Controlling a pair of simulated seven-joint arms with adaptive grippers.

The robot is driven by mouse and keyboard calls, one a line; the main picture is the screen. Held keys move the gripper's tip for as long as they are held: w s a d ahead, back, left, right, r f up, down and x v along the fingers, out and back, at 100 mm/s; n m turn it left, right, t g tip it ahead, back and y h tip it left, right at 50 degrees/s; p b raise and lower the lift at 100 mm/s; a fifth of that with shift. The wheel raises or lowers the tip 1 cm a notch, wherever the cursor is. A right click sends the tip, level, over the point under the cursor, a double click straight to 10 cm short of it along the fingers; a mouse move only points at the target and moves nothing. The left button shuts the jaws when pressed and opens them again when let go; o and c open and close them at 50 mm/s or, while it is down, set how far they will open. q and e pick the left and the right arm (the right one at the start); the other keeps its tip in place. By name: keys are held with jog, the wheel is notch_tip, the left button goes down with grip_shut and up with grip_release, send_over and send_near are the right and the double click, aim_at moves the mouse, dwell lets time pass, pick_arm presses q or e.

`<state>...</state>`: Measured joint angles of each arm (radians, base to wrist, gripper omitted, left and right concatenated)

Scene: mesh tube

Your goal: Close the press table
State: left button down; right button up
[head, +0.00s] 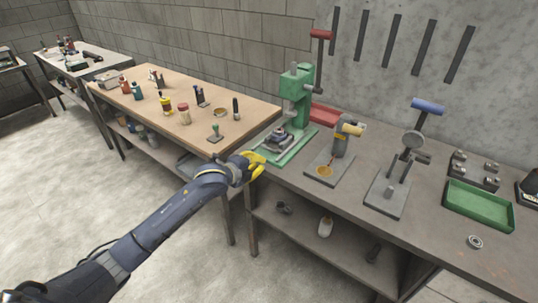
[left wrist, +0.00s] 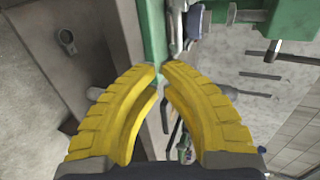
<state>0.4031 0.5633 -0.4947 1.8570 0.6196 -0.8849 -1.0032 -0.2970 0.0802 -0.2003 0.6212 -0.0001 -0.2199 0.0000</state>
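A green press (head: 296,92) with a red-ended lever stands at the left end of the grey workbench. Its green base (head: 302,143) carries a dark metal table part (head: 279,141); I cannot tell how far out that part sits. My left gripper (head: 264,160) is at the bench's front left corner, just in front of the base. In the left wrist view its yellow fingertips (left wrist: 162,70) nearly meet, with nothing seen between them. Beyond them are the green base edge (left wrist: 152,30) and grey metal parts (left wrist: 177,22). My right gripper is not in view.
Two grey-based bench tools, one with a yellow handle (head: 352,129) and one with a blue handle (head: 427,107), stand right of the press. A green tray (head: 480,205) is farther right. A wooden table (head: 180,142) with bottles and stamps adjoins on the left.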

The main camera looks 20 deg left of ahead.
pick_arm(q)
jog(key=w, duration=0.1)
jog(key=w+d, duration=0.1)
jog(key=w, duration=0.2)
jog(key=shift+w+d+f, duration=0.25)
jog(key=shift+d+f, duration=0.05)
jog(key=shift+d, duration=0.1)
jog(key=shift+w+d+r, duration=0.15)
jog(key=shift+w+d, duration=0.1)
jog(key=shift+w, duration=0.5)
